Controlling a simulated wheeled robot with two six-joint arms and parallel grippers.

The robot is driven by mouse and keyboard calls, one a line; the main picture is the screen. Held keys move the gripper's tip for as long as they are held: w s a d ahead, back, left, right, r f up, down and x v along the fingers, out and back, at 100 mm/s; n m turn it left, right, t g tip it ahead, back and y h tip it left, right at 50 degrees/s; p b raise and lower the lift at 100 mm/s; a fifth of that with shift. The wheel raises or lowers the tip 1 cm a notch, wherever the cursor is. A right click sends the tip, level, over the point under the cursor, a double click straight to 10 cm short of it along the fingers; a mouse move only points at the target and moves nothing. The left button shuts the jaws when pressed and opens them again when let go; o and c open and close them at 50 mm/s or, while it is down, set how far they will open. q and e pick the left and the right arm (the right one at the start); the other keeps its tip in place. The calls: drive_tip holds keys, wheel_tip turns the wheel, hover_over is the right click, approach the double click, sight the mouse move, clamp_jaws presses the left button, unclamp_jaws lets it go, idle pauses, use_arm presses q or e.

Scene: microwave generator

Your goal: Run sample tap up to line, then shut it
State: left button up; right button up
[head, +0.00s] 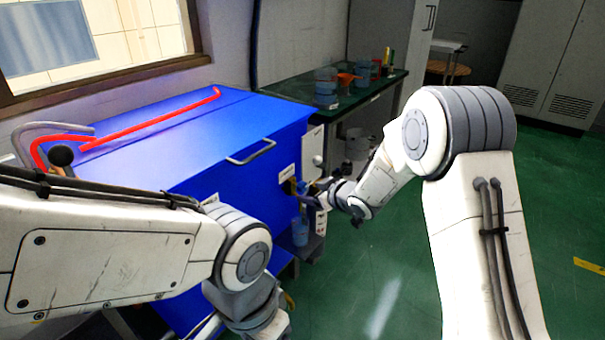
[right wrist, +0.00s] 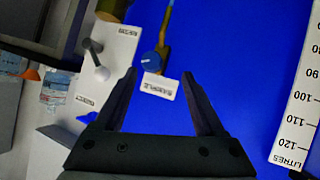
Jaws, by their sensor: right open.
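The sample tap shows in the right wrist view as a round blue knob (right wrist: 151,62) on a brass-coloured pipe (right wrist: 166,30), next to a label (right wrist: 158,86) that appears to read SAMPLE. My right gripper (right wrist: 160,85) is open, with its dark fingers pointing towards the knob and label and nothing clearly held between them. In the head view the right gripper (head: 314,190) is at the right end of the blue machine (head: 220,150). A translucent blue container (head: 299,231) stands low beside that end; its line and water level are too small to tell.
A LITRES scale (right wrist: 297,100) is on the blue face. A grey lever with a pale ball (right wrist: 101,73) sticks out from the white panel. The dark bench (head: 375,92) behind holds several vessels and an orange funnel (head: 347,78). Green floor is clear to the right.

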sight(305, 187)
drive_tip(key=d+f+n+y+p, duration=0.2)
drive_tip(key=d+f+y+p, duration=0.15)
drive_tip(key=d+y, duration=0.35)
drive_tip(key=shift+y, duration=0.6)
drive_tip(key=x, duration=0.3)
drive_tip(key=b+x, duration=0.1)
drive_tip(key=x, duration=0.6)
drive_tip(key=shift+s+r, duration=0.15)
drive_tip(key=shift+r, duration=0.15)
use_arm(q)
drive_tip(key=shift+r, duration=1.55)
use_arm(e)
drive_tip(key=shift+w+a+r, duration=0.1)
drive_tip(key=shift+w+a, duration=0.35)
drive_tip(key=shift+a, duration=0.15)
